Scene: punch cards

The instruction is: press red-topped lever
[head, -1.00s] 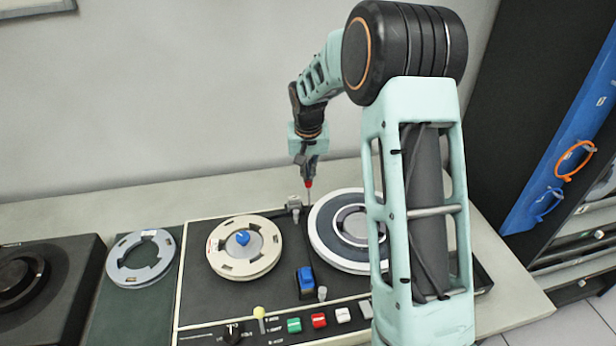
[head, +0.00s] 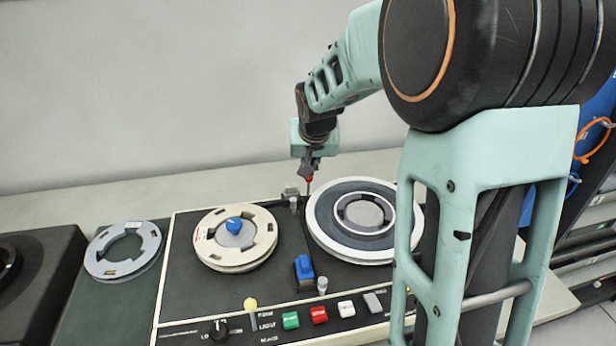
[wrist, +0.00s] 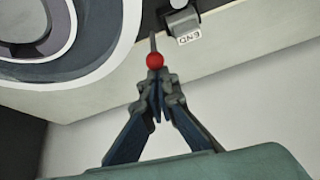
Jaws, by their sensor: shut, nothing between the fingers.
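The red-topped lever is a thin rod with a small red ball (head: 309,179) at its top, near the back edge of the tape deck (head: 190,290), between the two reels. In the wrist view the red ball (wrist: 155,60) sits just past my fingertips, with the rod behind it. My gripper (head: 309,170) points down at the ball from above. In the wrist view my gripper (wrist: 158,82) is shut, its fingers together and empty. The tips overlap the ball's edge in the picture; I cannot tell if they touch.
A cream reel (head: 262,247) with a blue hub lies left, a larger white-rimmed reel (head: 325,228) right. A small block labelled END (wrist: 184,24) stands beside the lever. A blue block (head: 304,268) and several coloured buttons are nearer the front. A wall rises behind.

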